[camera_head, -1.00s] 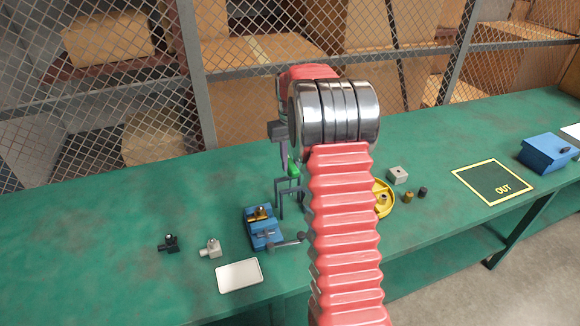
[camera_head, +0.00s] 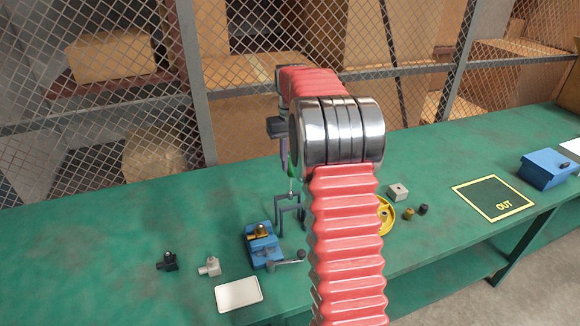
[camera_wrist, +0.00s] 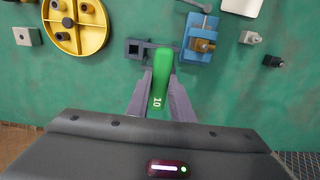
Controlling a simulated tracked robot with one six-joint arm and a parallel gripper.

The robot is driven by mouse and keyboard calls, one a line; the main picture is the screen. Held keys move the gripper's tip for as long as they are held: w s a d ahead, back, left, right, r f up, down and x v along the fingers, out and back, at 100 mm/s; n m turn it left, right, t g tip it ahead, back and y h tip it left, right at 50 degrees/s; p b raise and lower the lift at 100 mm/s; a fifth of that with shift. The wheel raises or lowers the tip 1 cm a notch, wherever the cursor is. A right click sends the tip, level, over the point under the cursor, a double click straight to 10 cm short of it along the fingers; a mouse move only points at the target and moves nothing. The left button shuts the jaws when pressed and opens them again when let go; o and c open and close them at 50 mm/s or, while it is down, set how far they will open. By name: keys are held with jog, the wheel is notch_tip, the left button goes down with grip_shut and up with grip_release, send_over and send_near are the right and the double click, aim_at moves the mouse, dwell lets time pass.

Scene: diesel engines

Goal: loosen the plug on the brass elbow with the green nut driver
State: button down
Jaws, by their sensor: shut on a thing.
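My gripper (camera_wrist: 161,80) is shut on the green nut driver (camera_wrist: 160,92), whose handle is marked 10. In the head view, the green driver (camera_head: 291,172) shows partly behind my arm, its thin shank pointing down above the grey stand (camera_head: 287,199). The brass elbow (camera_head: 260,230) sits in the blue vise (camera_head: 262,250), left of the stand and apart from the driver. In the wrist view, the brass elbow (camera_wrist: 203,45) is in the vise (camera_wrist: 200,24), right of the driver. The plug on it is too small to make out clearly.
A black elbow (camera_head: 168,262), a grey elbow (camera_head: 210,267) and a white tray (camera_head: 238,294) lie left of and before the vise. A yellow round tray (camera_head: 387,215), a grey block (camera_head: 398,191), the OUT mat (camera_head: 493,198) and a blue box (camera_head: 547,169) are right. A mesh fence stands behind.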

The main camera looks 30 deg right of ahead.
jog(key=shift+r, duration=1.5)
